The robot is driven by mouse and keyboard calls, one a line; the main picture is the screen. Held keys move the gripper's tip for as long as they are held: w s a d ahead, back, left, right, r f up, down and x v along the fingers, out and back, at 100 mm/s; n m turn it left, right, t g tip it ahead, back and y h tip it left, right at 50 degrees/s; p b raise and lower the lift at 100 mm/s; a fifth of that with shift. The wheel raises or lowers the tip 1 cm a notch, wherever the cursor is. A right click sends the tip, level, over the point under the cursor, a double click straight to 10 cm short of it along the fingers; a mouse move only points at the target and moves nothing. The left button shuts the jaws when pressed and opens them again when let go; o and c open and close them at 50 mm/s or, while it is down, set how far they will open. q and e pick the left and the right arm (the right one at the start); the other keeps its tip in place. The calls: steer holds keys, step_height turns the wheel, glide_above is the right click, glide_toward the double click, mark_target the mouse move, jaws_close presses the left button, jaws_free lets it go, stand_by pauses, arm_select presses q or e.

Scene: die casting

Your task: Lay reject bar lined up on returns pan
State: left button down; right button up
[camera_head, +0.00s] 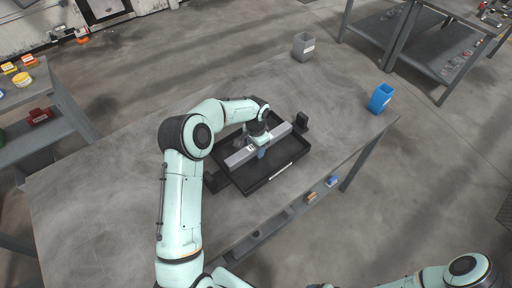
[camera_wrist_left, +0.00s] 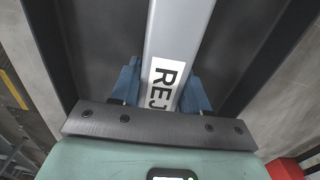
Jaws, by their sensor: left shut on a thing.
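The reject bar (camera_head: 238,158) is a long grey bar with a white label. In the head view it lies diagonally over the black returns pan (camera_head: 268,186), roughly along the pan's long sides. My left gripper (camera_head: 261,150) is over the pan, shut on the bar near its middle. In the left wrist view the blue fingers (camera_wrist_left: 162,92) stand on both sides of the bar (camera_wrist_left: 178,30), by a label reading "REJ". The dark pan floor shows on both sides of it. I cannot tell whether the bar touches the floor. My right gripper is not visible.
The pan stands on a grey worktable (camera_head: 105,200). A grey cup-like bin (camera_head: 303,46) and a blue bin (camera_head: 381,98) stand toward the table's far right. The table's left part is clear. Other benches stand at left and upper right.

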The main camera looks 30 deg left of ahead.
arm_select(q)
steer(key=shift+f, duration=0.6)
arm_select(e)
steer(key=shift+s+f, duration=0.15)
arm_select(q)
jaws_free()
steer(key=shift+f, duration=0.1)
steer(key=shift+r+p, duration=1)
steer(key=shift+r, duration=4)
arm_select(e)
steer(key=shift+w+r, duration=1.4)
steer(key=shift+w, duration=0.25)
arm_select(q)
steer(key=shift+r, duration=0.1)
step_height(320, 180, up, 13)
